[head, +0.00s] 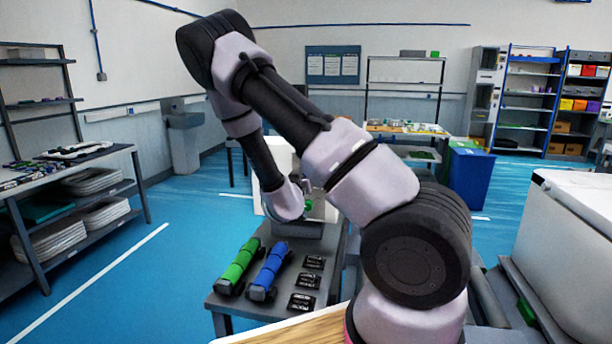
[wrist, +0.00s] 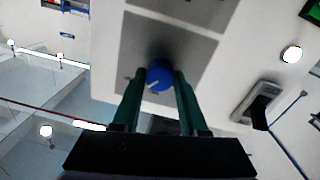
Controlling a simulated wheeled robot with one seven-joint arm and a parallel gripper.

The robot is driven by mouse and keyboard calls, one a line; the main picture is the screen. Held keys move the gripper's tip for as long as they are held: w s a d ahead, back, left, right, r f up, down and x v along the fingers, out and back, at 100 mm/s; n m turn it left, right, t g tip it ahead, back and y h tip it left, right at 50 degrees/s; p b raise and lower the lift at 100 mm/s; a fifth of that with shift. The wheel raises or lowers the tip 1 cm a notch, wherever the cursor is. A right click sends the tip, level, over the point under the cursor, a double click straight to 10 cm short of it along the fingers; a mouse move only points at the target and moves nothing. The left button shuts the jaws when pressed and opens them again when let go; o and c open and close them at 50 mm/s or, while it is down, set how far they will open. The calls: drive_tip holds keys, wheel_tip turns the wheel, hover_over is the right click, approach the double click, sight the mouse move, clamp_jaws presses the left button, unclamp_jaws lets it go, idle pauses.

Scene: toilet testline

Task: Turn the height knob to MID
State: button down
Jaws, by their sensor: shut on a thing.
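In the wrist view a round blue knob (wrist: 160,75) with a white pointer line sits on a grey panel (wrist: 192,50) of a white unit. The pointer line runs toward the lower left of the knob in this view. My gripper (wrist: 160,82) has its two dark green fingers on either side of the knob, shut on it. The knob's scale marks are too small to read. The knob and my fingertips are hidden there.
A green cylinder (head: 239,262) and a blue cylinder (head: 269,268) lie at the bench's near left. Several small black labelled blocks (head: 309,281) sit beside them. Shelving (head: 70,190) stands at the left, and a large white body (head: 580,245) at the right. Blue floor at left is clear.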

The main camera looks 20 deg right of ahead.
drive_tip(key=shift+f+n, duration=0.1)
drive_tip(key=shift+n, duration=3.8)
drive_tip(key=shift+c, duration=2.2)
unclamp_jaws()
drive_tip(key=v, duration=1)
drive_tip(key=shift+s+a, duration=0.2)
drive_tip(key=shift+s, duration=0.2)
